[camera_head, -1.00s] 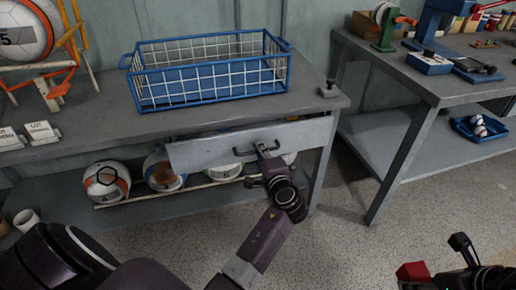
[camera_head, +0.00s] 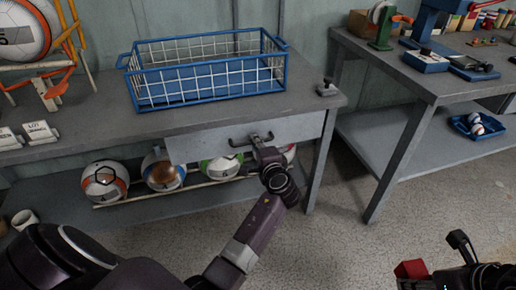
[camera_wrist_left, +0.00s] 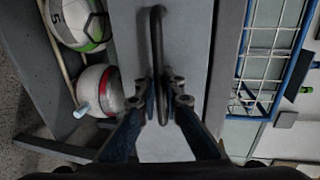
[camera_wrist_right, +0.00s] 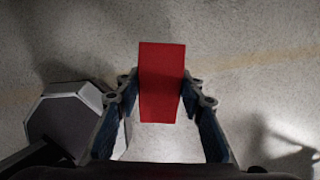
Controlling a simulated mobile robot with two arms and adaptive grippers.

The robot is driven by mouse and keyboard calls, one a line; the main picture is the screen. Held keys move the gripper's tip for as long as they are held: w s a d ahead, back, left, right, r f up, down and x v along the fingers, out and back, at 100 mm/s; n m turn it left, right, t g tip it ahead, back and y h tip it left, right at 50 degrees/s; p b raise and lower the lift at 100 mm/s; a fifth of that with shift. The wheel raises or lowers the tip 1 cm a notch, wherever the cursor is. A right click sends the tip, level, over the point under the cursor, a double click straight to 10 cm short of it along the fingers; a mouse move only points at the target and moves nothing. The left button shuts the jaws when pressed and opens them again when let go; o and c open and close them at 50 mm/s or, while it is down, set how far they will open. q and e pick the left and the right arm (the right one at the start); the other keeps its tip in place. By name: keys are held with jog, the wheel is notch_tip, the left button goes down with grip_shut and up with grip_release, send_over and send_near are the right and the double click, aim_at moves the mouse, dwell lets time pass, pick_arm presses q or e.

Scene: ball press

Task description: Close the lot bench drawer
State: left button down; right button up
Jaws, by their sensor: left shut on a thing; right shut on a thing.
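The lot bench drawer (camera_head: 200,148) has a grey front with a dark bar handle (camera_head: 236,142). Its front sits under the bench top, and no opening shows above it in the head view. My left gripper (camera_head: 262,145) is at the right part of the handle. In the left wrist view its fingers (camera_wrist_left: 164,88) close around the handle bar (camera_wrist_left: 157,40). My right gripper (camera_wrist_right: 160,88) is shut on a red block (camera_wrist_right: 161,65), away from the bench over the floor. The block also shows at the lower right of the head view (camera_head: 411,269).
A blue wire basket (camera_head: 205,72) stands on the bench top (camera_head: 90,125). Several balls (camera_head: 103,180) rest on the shelf below the drawer. A second bench (camera_head: 400,80) stands to the right. Open floor (camera_head: 330,230) lies in front.

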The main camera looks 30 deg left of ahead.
pick_arm(q)
jog(key=shift+a+r, duration=0.2)
jog(key=c, duration=2.3)
grip_release()
jog(key=shift+w, duration=0.1)
jog(key=shift+c, duration=0.2)
jog(key=shift+f, duration=0.1)
jog(key=shift+s+d, duration=0.2)
jog(key=shift+d, duration=0.1)
jog(key=v, duration=0.6)
jog(key=shift+s+d, duration=0.25)
jog(key=shift+s, duration=0.05)
